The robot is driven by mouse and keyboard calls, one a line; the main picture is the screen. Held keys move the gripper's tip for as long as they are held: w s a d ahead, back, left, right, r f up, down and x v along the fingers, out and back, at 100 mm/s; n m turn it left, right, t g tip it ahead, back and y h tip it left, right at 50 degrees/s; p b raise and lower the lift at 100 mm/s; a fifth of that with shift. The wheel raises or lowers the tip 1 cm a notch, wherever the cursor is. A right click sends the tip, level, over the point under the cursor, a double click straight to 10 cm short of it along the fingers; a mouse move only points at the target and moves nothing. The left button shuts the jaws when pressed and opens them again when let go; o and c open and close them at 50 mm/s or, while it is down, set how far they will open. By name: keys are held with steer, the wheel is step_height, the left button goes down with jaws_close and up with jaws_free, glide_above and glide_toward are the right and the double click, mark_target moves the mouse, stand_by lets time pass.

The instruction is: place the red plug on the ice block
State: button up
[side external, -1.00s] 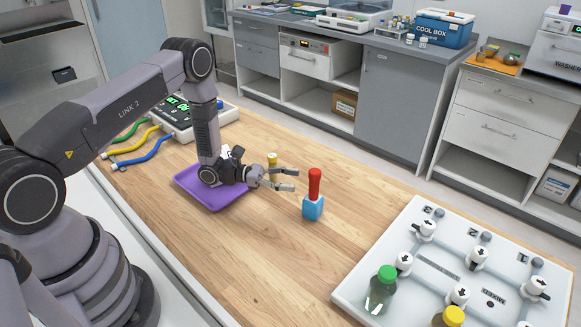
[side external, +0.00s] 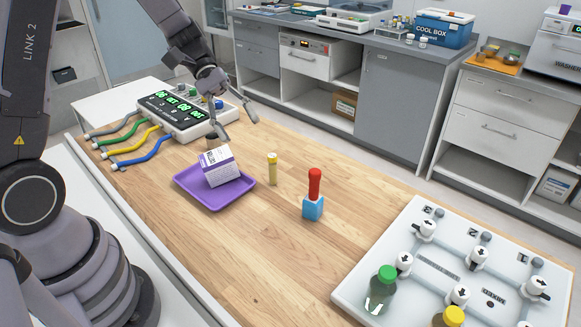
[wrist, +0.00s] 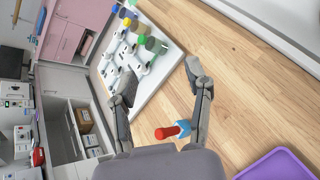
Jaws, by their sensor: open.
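The red plug (side external: 315,184) stands upright on top of the light blue ice block (side external: 313,208) on the wooden table. The wrist view also shows the red plug (wrist: 167,132) and the blue block (wrist: 184,128), partly behind my gripper. My gripper (side external: 236,124) is open and empty. It is raised at the back left, near the display unit and well away from the plug. Its two spread fingers (wrist: 160,76) show in the wrist view with nothing between them.
A purple tray (side external: 207,204) holds a tilted white box (side external: 219,166). The display unit (side external: 178,112) with coloured cables is at the back left. A white valve board (side external: 413,289) with bottles fills the right.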

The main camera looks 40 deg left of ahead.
steer(key=s+a+r+m+t+y, duration=0.3)
steer(key=s+r+m+y, duration=0.1)
steer(key=s, duration=0.4)
steer(key=s+a+r+m+t+y, duration=0.4)
steer(key=s+r+m+y, duration=0.1)
steer(key=s+r+y, duration=0.1)
steer(key=shift+s+a+r+y, duration=0.2)
steer(key=shift+s+y, duration=0.3)
steer(key=shift+s, duration=0.6)
